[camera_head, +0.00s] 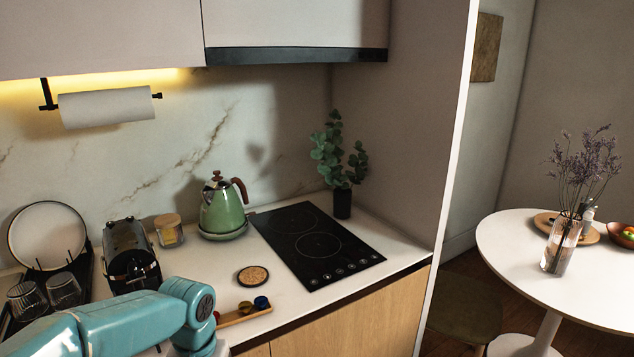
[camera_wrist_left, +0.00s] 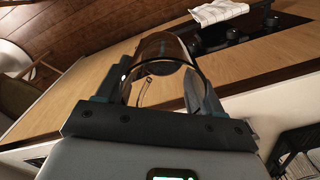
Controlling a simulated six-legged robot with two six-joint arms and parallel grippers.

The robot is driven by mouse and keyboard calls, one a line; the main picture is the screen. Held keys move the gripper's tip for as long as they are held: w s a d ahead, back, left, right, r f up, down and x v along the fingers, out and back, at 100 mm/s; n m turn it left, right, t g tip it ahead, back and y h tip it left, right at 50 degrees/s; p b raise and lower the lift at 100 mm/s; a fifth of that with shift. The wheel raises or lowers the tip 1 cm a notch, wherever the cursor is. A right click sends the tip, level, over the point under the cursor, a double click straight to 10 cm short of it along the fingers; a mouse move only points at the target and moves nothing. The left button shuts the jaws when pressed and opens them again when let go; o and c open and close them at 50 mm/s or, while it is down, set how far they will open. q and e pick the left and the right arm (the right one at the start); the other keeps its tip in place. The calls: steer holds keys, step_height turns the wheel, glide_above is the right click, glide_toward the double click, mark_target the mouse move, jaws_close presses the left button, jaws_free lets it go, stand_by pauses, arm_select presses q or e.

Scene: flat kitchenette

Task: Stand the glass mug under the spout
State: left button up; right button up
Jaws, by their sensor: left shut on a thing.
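In the left wrist view my left gripper (camera_wrist_left: 160,90) is shut on the glass mug (camera_wrist_left: 160,52), a clear, dark-tinted vessel between the two fingers. In the head view my teal left arm reaches in from the bottom left; its gripper and the mug are out of that picture. A black machine with a rounded top (camera_head: 130,255) stands on the counter left of the kettle. It looks like the coffee machine; its spout cannot be made out. My right gripper is in neither view.
A dish rack with a plate (camera_head: 47,235) and glasses (camera_head: 64,290) is left of the machine. A jar (camera_head: 168,231), green kettle (camera_head: 222,212), cork coaster (camera_head: 253,276), wooden tray (camera_head: 235,318) and black hob (camera_head: 315,246) are to its right. Counter between machine and coaster is clear.

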arm_select(q)
steer(key=s+f, duration=0.2)
steer(key=f, duration=0.1)
steer(key=shift+s+a+f, duration=0.1)
steer(key=shift+s+f, duration=0.05)
steer(key=shift+f, duration=0.1)
steer(key=shift+s+f, duration=0.1)
steer(key=shift+f, duration=0.25)
steer(key=shift+d, duration=0.35)
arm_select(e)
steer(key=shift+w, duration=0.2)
arm_select(q)
steer(key=shift+a+f, duration=0.1)
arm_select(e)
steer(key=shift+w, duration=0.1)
